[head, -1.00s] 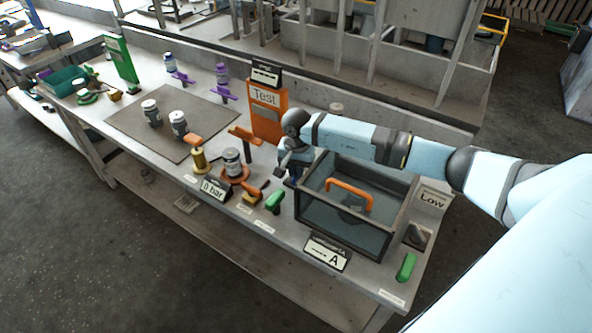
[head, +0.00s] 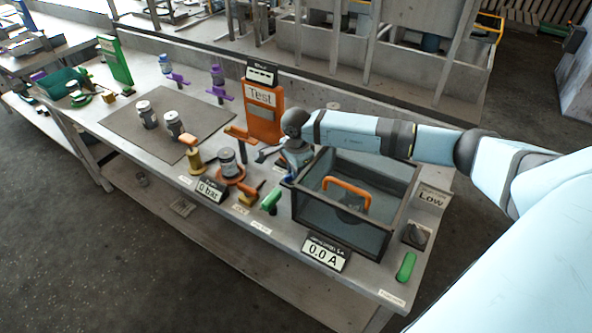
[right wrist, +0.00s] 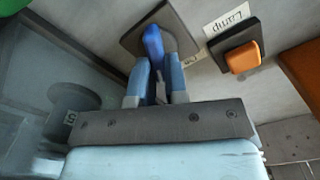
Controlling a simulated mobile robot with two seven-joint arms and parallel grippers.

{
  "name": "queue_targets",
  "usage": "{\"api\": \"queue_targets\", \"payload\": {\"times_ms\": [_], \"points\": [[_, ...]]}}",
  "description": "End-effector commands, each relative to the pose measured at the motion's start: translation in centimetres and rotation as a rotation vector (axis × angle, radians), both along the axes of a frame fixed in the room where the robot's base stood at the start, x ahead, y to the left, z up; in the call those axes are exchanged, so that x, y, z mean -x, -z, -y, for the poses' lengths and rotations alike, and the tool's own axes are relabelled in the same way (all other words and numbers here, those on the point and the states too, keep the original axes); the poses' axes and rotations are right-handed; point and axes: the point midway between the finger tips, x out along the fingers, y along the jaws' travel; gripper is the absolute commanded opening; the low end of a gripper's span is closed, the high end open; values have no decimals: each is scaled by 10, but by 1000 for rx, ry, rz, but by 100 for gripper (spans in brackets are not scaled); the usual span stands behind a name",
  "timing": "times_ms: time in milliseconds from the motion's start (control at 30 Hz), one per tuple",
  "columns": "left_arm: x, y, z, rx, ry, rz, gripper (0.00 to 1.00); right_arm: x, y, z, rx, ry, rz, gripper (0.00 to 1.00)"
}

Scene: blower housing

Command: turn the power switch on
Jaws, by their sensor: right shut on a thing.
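The power switch is a blue lever (right wrist: 153,42) on a dark square plate (right wrist: 183,30), seen in the right wrist view. A small, partly hidden label stands beside the plate. My right gripper (right wrist: 158,75) is shut on the blue lever, its two fingers on either side of the lever's end. In the head view, my right gripper (head: 291,172) is at the bench, just left of the glass-sided box, and mostly hides the switch. The ammeter display (head: 325,253) in front of the box reads 0.0 A. My left gripper is not in view.
An orange switch (right wrist: 243,57) labelled Lamp sits close beside the blue lever. The glass-sided box (head: 375,237) with an orange handle (head: 347,189) stands right of my gripper. The orange Test panel (head: 263,127) stands behind. A green handle (head: 271,200) is in front.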

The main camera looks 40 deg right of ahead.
Motion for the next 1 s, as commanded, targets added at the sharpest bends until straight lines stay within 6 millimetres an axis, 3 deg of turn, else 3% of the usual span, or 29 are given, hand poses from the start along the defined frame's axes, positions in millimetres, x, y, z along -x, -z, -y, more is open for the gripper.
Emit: {"api": "queue_targets", "payload": {"times_ms": [667,700,800,1000], "points": [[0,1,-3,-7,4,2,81,1,0,1,1,64,0,0],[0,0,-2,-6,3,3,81,1,0,1,1,64,0,21],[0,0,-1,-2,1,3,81,1,0,0,1,63,0,39],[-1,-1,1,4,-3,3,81,1,0,0,1,62,0,39]]}}
